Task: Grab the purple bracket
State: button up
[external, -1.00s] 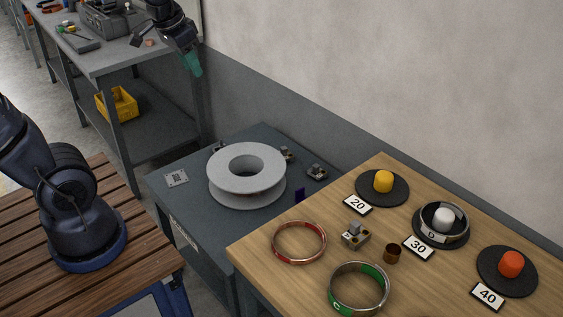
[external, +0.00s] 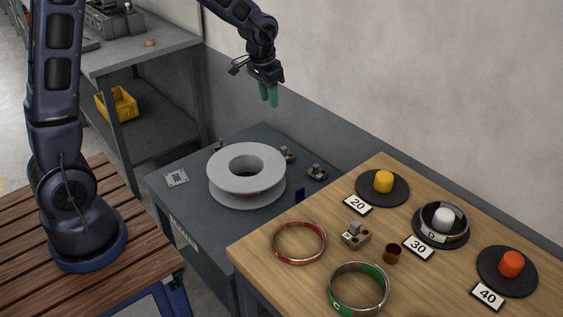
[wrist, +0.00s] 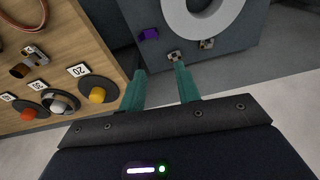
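The purple bracket (external: 300,194) is a small dark purple piece at the right front edge of the grey table, partly hidden behind the wooden table's edge in the external view. It also shows in the wrist view (wrist: 149,34), lying on the grey surface near the white spool. My gripper (external: 268,94) is in the air above the back of the grey table, up and to the left of the bracket and well apart from it. In the wrist view its two green fingers (wrist: 162,86) are spread with nothing between them.
A large white spool (external: 226,185) stands on the grey table (external: 205,222). Small metal fixtures (external: 317,171) sit beside and behind it. The wooden table (external: 262,249) holds a red ring (external: 276,248), a green ring (external: 333,296) and several pegged black discs. Air above the spool is clear.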

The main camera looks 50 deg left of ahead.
jog(key=w+d+f+g, duration=0.1)
jog(key=w+f, duration=0.3)
jog(key=f, duration=0.4)
jog(key=w+f, duration=0.4)
jog(key=f, duration=0.3)
send_near(300, 189)
jog(key=shift+a+f+g, duration=0.1)
jog(key=shift+a+g, duration=0.25)
jog(key=shift+g, duration=0.05)
notch_tip(300, 189, down, 6)
jog(key=shift+r, duration=0.1)
jog(key=shift+w+d+f, duration=0.1)
jog(key=shift+w+f, duration=0.05)
jog(key=shift+f, duration=0.75)
jog(key=shift+w+d+f, duration=0.1)
jog(key=shift+w+f, duration=0.05)
jog(key=shift+f, duration=0.75)
jog(key=shift+w+f, duration=0.15)
jog(key=shift+f, duration=0.75)
jog(key=shift+c, duration=0.4)
grip_shut()
